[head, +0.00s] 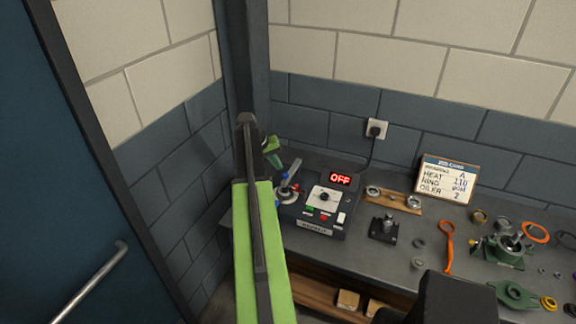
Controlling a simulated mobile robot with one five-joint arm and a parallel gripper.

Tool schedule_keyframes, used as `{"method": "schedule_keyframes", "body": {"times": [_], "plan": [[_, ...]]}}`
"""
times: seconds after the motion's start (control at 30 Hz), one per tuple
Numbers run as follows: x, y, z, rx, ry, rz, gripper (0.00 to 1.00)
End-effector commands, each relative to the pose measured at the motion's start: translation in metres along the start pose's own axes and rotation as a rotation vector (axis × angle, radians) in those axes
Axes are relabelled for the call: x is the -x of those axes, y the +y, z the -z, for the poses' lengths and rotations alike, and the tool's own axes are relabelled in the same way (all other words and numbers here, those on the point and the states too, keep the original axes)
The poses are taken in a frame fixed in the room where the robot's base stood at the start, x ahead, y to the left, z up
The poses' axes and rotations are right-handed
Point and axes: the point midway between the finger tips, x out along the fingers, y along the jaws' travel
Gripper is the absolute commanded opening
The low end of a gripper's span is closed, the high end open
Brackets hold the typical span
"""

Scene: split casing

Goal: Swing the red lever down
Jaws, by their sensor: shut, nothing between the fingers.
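My green and dark arm rises through the middle of the view and bends over toward the bench's left end. Its far end shows as a small green piece, and my gripper (286,181) seems to be in the small grey and blue cluster below it. It looks shut and empty, though its fingers are hard to make out. Small red bits of what may be the red lever (295,188) show in that cluster, left of a grey control box (316,212) with a lit red OFF display. The lever's angle and any contact with my gripper are unclear.
The grey bench (395,262) holds a wooden strip with rings (393,199), a black block (384,229), an orange tool (447,246), green casing parts (502,249) and several rings. A sign (447,179) stands behind. A blue door (75,200) is at left.

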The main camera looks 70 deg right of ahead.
Motion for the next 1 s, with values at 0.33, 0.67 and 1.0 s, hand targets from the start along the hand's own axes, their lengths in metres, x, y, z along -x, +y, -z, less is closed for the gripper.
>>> {"method": "schedule_keyframes", "body": {"times": [0.33,0.67,1.0], "plan": [[0.023,-0.023,0.005,0.003,0.001,0.0,0.0],[0.023,-0.024,0.004,0.003,0.002,0.0,0.0],[0.05,-0.124,-0.004,0.122,0.058,0.023,0.0]]}}
